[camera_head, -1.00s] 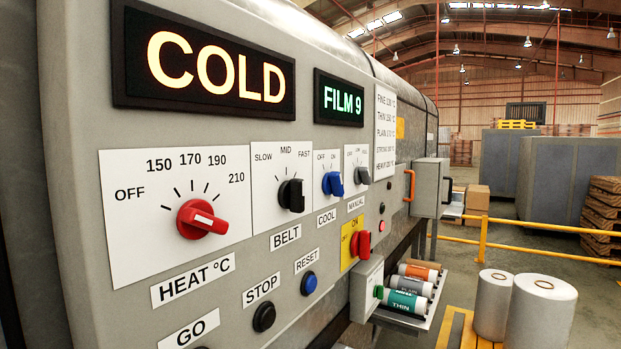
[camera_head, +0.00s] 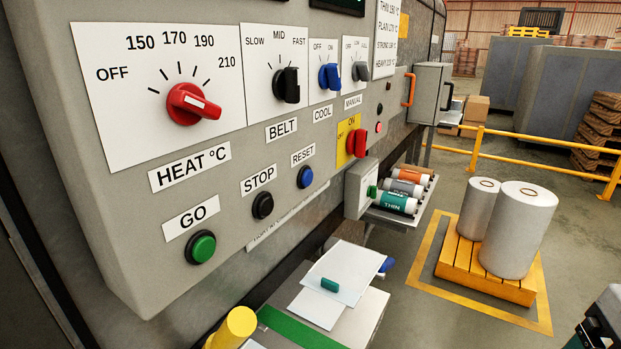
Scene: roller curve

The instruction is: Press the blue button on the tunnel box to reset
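The blue button (camera_head: 305,177) is a round button in a black ring on the grey front panel of the tunnel box (camera_head: 110,215), just under the RESET label (camera_head: 303,155). The black STOP button (camera_head: 263,205) and the green GO button (camera_head: 201,247) sit lower and to the left of it. A black and grey part of what looks like my arm end cuts into the bottom right corner, well away from the blue button. The fingertips cannot be made out. Nothing covers the blue button.
A red HEAT knob (camera_head: 193,104), black BELT knob (camera_head: 286,85) and blue COOL knob (camera_head: 330,77) stick out above. A red switch (camera_head: 357,143) is to the right. Below are white sheets with a small green block (camera_head: 330,285). White rolls (camera_head: 519,230) stand on a yellow pallet (camera_head: 470,265).

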